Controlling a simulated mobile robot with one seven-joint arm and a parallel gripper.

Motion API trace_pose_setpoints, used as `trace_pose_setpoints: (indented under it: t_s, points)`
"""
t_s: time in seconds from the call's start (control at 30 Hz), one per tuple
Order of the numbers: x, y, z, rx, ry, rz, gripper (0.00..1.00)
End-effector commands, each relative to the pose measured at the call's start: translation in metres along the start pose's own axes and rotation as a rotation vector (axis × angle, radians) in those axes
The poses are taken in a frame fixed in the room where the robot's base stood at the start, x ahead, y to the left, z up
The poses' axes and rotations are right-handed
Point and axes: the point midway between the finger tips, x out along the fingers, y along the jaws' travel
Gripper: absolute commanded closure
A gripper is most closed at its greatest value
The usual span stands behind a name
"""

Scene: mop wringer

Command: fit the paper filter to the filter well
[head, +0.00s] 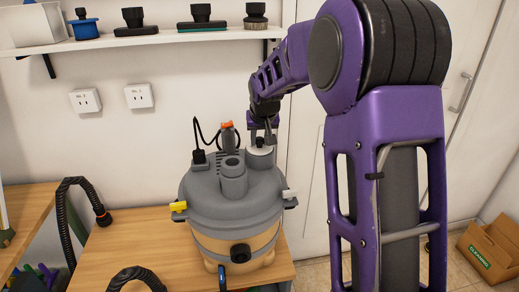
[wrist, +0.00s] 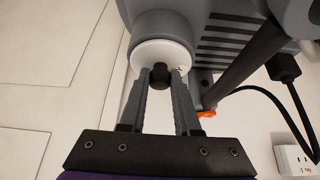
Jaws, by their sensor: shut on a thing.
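The paper filter appears as a white round piece with a dark knob in the wrist view (wrist: 164,57); its pale top also shows in the head view (head: 260,151). My gripper (wrist: 159,76) is shut on the dark knob, one finger on each side. In the head view my gripper (head: 264,137) is above the back right of the grey vacuum lid (head: 205,185). The filter well seems to be the grey round part (wrist: 158,22) lined up with the filter. The well's opening is hidden, and I cannot tell how deep the filter sits.
The vacuum's tan drum (head: 246,252) stands on a wooden table (head: 130,240). A black cord and an orange-tipped part (head: 227,128) are left of my gripper. A shelf with nozzles (head: 150,40) is on the wall. A cardboard box (head: 490,252) is on the floor at right.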

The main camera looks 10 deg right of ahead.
Motion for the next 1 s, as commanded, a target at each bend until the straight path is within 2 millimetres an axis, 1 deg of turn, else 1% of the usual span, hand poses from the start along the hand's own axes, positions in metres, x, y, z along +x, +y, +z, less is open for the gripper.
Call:
trace_pose_setpoints:
  t_s: [0.2,0.23,0.37,0.4,0.43,0.67,0.77,0.87,0.97,1.0]
  points:
    - [0.002,0.000,0.001,0.000,-0.001,0.000,1.00]
    - [0.002,0.000,0.001,0.000,-0.001,0.000,0.67]
    - [0.001,0.000,0.001,0.000,-0.001,0.000,0.44]
    - [0.001,0.000,0.001,0.000,-0.001,0.000,0.37]
    - [0.001,0.000,0.001,0.000,-0.001,0.000,0.34]
    - [0.001,0.000,0.001,0.000,-0.001,0.000,0.34]
    - [-0.002,0.000,0.001,0.000,0.000,0.000,0.34]
    - [-0.012,0.000,0.000,0.000,0.002,0.000,0.34]
    - [-0.030,0.000,-0.001,0.000,0.003,0.000,0.34]
    - [-0.040,0.000,-0.001,0.000,0.005,0.000,0.34]
